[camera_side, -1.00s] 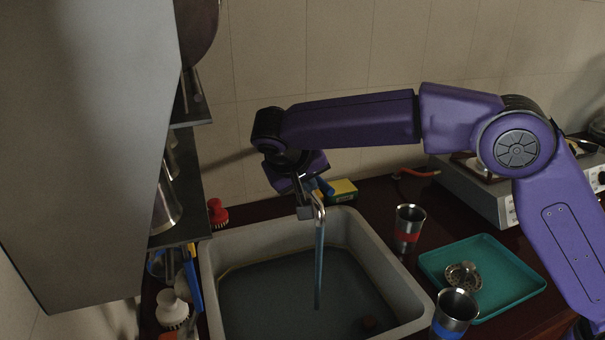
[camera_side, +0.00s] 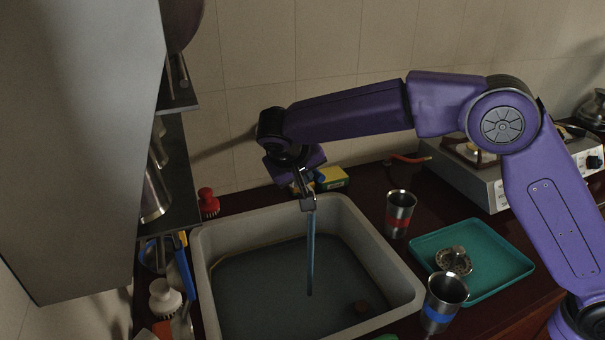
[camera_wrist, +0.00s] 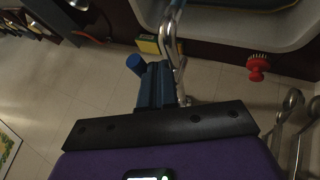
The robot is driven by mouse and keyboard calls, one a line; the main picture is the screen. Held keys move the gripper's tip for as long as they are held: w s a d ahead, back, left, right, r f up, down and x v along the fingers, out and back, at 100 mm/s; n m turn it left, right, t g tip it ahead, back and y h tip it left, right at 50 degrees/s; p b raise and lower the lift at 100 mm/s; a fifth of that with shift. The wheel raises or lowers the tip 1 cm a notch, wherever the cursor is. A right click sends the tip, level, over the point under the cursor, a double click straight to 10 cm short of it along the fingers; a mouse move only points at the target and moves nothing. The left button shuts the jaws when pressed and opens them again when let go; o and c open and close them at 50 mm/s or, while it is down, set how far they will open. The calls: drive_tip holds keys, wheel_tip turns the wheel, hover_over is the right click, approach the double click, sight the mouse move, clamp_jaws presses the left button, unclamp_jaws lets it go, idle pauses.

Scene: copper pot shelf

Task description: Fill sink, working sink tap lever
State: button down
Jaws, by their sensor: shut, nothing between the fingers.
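The grey sink (camera_side: 399,262) holds dark water, and a narrow blue-grey stream (camera_side: 310,255) falls into it from the tap. The chrome tap shows clearly in the wrist view (camera_wrist: 169,35); in the side view my gripper largely covers it. My gripper (camera_side: 306,203) is at the tap, above the sink's back part. In the wrist view its fingers (camera_wrist: 156,82) are shut and empty, close beside the tap. A blue cylindrical piece (camera_wrist: 135,63) is left of the fingertips; I cannot tell whether it is the lever. Contact is unclear.
A red-banded cup (camera_side: 399,214), a blue-banded cup (camera_side: 442,303) and a teal tray (camera_side: 513,267) stand right of the sink. A red brush (camera_side: 208,203) and yellow box (camera_side: 333,178) are behind it. A shelf (camera_side: 170,205) and cabinet (camera_side: 85,150) stand left.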

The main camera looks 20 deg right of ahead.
drive_tip(key=shift+d+n, duration=0.3)
drive_tip(key=shift+s+d+n+t+y, duration=0.1)
drive_tip(key=shift+d+n+t+y, duration=0.3)
drive_tip(key=shift+d+n+y, duration=0.35)
drive_tip(key=w+d+n+y, duration=0.5)
drive_tip(key=w+d+n, duration=0.1)
drive_tip(key=d+n, duration=0.2)
drive_tip(key=shift+d+t, duration=0.4)
drive_tip(key=shift+d, duration=0.05)
drive_tip(key=shift+w+d, duration=0.2)
drive_tip(key=shift+w, duration=0.1)
idle(0.3)
drive_tip(key=shift+r, duration=0.1)
drive_tip(key=s+d+r, duration=0.3)
drive_tip(key=s+r, duration=0.2)
drive_tip(key=r, duration=0.2)
drive_tip(key=shift+s+d+r, duration=0.25)
